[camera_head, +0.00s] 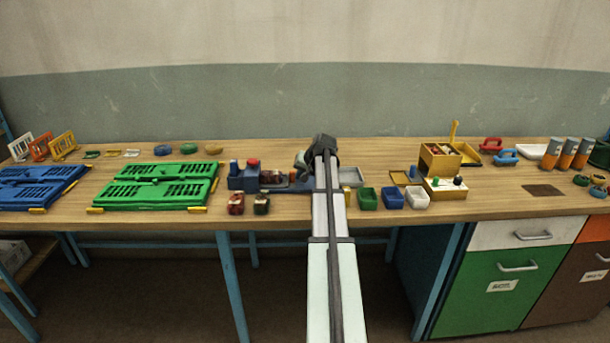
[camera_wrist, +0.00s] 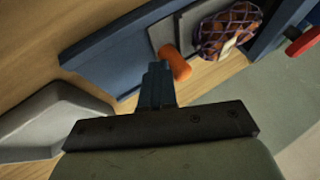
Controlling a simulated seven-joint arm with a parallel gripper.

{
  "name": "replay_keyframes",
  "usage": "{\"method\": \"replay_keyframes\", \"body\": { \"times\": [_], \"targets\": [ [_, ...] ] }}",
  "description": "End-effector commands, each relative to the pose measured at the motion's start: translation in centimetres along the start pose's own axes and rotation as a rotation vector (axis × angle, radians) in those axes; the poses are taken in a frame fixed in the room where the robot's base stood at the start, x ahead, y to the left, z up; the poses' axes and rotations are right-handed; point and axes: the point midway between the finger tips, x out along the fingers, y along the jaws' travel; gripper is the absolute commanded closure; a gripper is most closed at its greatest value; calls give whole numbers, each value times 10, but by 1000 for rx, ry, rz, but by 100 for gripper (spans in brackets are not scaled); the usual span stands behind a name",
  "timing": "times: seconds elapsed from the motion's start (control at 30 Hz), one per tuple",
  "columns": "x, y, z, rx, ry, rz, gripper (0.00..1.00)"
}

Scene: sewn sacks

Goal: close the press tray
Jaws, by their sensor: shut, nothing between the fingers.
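The blue press (camera_head: 245,180) stands mid-table, with a red button (camera_head: 253,162) on top. Its blue base runs right, partly behind my arm. In the wrist view the blue base (camera_wrist: 110,48) carries a grey tray plate (camera_wrist: 190,28) with a purple-and-orange checked sack (camera_wrist: 226,35) on it. An orange handle (camera_wrist: 177,62) sticks out at the plate's edge. My gripper (camera_wrist: 156,72) is shut and empty, its fingers right beside the handle; I cannot tell whether they touch.
A grey bin (camera_head: 350,176) stands right of my arm; it also shows in the wrist view (camera_wrist: 48,122). Small green (camera_head: 367,198), blue (camera_head: 392,198) and white (camera_head: 417,198) bins line the front. Two small sacks (camera_head: 236,203) lie before the press. A green rack (camera_head: 155,185) is left.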

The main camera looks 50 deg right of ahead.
Motion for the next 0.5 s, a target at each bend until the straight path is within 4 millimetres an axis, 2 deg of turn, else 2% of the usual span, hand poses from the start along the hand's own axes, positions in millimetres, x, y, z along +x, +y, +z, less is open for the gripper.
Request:
{"method": "replay_keyframes", "body": {
  "times": [0.27,0.5],
  "targets": [
    [-2,-6,2,-1,-6,-13,100],
    [-36,-3,2,-1,-2,-9,100]
  ]
}}
